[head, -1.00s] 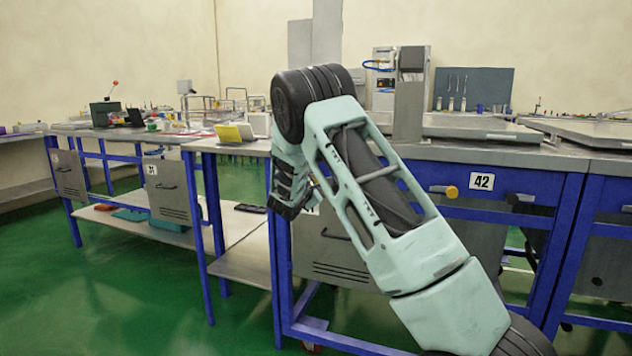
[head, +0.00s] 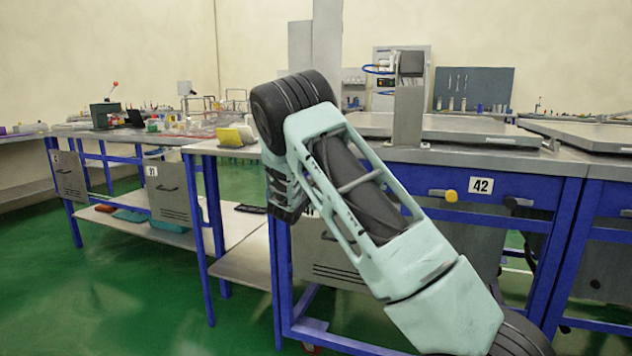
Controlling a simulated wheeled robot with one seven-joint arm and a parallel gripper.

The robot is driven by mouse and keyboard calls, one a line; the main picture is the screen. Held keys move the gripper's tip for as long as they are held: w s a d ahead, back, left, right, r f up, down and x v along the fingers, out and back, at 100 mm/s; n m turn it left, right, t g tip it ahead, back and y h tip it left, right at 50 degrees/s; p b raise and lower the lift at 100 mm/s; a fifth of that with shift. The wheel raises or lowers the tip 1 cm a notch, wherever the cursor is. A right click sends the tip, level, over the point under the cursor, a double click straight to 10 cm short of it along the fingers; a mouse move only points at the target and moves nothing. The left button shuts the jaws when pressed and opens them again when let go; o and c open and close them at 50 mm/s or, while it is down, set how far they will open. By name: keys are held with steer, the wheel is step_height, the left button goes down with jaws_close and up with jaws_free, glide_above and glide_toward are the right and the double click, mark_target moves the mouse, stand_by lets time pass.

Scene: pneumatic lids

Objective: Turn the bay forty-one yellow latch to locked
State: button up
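No plate reading 41 shows; my arm covers part of the bench front to the left. I cannot tell from here whether this latch is locked. My arm rises from the lower right to a dark joint at the upper middle and folds down behind. No gripper fingers can be made out.
A thick grey lid (head: 470,130) lies on the bench, with an upright grey post (head: 408,112) at its left. Another grey lid (head: 590,136) lies farther right. A grey cabinet front (head: 335,250) stands behind my arm. Green floor (head: 120,290) is open at the left.

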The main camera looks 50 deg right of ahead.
steer(key=shift+a+n+p, duration=0.1)
steer(key=shift+n+p, duration=6.5)
steer(key=shift+n, duration=0.3)
steer(key=shift+f, duration=0.15)
steer(key=o, duration=1)
steer(key=shift+c, duration=0.2)
steer(key=v, duration=1.7)
steer(key=shift+a+p, duration=0.2)
steer(key=shift+p, duration=0.1)
steer(key=shift+s, duration=0.1)
